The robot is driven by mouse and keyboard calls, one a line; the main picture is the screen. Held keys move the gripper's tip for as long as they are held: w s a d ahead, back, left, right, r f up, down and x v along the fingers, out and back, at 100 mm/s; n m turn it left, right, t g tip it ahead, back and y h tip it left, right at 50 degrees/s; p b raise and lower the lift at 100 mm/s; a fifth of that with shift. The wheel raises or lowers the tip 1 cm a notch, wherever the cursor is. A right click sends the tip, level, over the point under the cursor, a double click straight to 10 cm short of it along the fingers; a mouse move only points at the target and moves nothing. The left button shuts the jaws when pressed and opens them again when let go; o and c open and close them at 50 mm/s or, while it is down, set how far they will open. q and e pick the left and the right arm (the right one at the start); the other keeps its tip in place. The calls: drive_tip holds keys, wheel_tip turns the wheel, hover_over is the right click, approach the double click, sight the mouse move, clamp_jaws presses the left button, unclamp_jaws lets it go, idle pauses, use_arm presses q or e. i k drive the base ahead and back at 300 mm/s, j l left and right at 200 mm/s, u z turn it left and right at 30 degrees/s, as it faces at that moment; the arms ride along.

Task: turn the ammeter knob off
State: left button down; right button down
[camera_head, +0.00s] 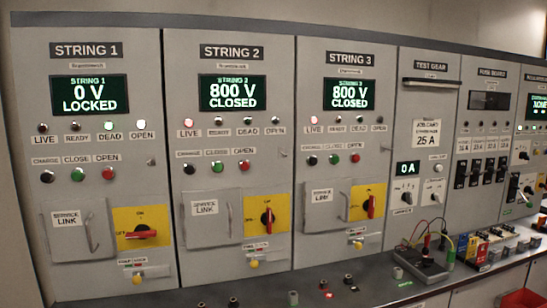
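The TEST GEAR panel (430,110) is right of the STRING 3 panel. A small lit display (407,168) on it reads 0 A. A small knob (407,198) sits just below this display, with a label under it too small to read surely. I cannot read which position either knob points to. Neither of my grippers is in the frame.
STRING 1 panel (90,170) reads 0 V LOCKED; STRING 2 and 3 read 800 V CLOSED. A dark box with leads (420,263) stands on the bench (370,285) below the TEST GEAR panel. Coloured items (485,245) stand right of it. A red bin (522,300) is at lower right.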

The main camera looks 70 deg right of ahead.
sight(406, 197)
drive_tip(key=z, duration=2.95)
drive_tip(key=i+l+z, duration=0.15)
drive_tip(key=i+z, duration=0.4)
drive_tip(key=i, duration=0.2)
